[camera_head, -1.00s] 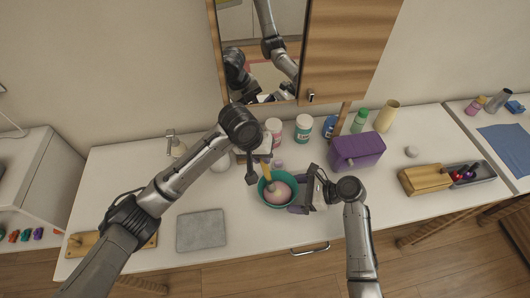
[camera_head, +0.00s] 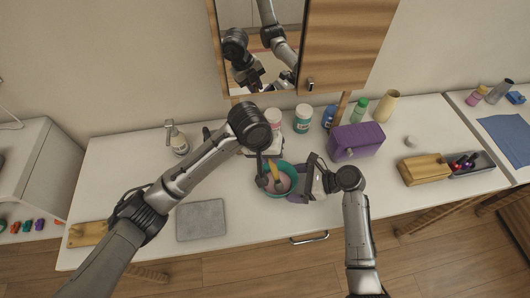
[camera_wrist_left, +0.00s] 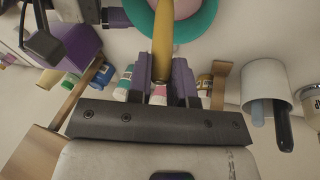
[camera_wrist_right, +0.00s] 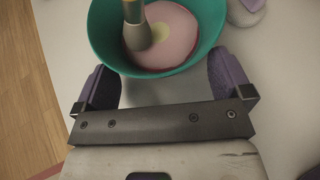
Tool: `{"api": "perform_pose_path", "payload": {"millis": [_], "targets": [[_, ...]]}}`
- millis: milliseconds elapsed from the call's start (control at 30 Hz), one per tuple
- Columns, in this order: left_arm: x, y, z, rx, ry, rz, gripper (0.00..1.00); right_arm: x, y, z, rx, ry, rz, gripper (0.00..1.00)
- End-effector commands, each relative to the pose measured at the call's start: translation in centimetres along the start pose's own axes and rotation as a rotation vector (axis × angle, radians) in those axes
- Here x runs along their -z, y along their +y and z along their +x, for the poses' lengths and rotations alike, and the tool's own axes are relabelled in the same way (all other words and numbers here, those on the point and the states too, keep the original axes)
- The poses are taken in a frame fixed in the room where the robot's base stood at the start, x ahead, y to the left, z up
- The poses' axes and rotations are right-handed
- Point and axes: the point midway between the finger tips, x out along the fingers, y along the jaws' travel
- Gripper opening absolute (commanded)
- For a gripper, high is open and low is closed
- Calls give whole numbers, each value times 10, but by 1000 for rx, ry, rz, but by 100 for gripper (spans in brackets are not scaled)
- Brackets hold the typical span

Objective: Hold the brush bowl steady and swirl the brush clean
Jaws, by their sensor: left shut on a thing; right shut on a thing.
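The teal brush bowl (camera_head: 267,190) stands on the white counter and holds pinkish liquid; it also shows in the right wrist view (camera_wrist_right: 104,47). The brush (camera_head: 275,172) has a yellow handle and stands in the bowl, tilted. Its bristle end (camera_wrist_right: 138,36) is in the liquid in the right wrist view. My left gripper (camera_wrist_left: 161,75) is shut on the brush handle (camera_wrist_left: 162,35) from above. In the head view the left arm partly hides its fingers.
A purple case (camera_head: 357,142), pink-labelled jar (camera_head: 272,117), white jar (camera_head: 303,118) and several bottles stand behind the bowl. A wooden box (camera_head: 424,169) stands at right. The counter front is mostly clear.

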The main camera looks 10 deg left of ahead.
Motion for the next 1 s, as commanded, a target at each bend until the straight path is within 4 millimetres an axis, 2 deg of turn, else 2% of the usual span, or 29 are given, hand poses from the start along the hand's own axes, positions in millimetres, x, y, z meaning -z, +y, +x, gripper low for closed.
{"api": "perform_pose_path", "payload": {"millis": [367,733,1000], "targets": [[12,12,6,-1,-1,0,0,-1,0,0,0,-2,-1,84],[30,12,8,0,-1,-1,0,-1,0,0,0,-2,-1,84],[40,2,7,0,0,-2,0,-1,0,0,0,-2,-1,84]]}}
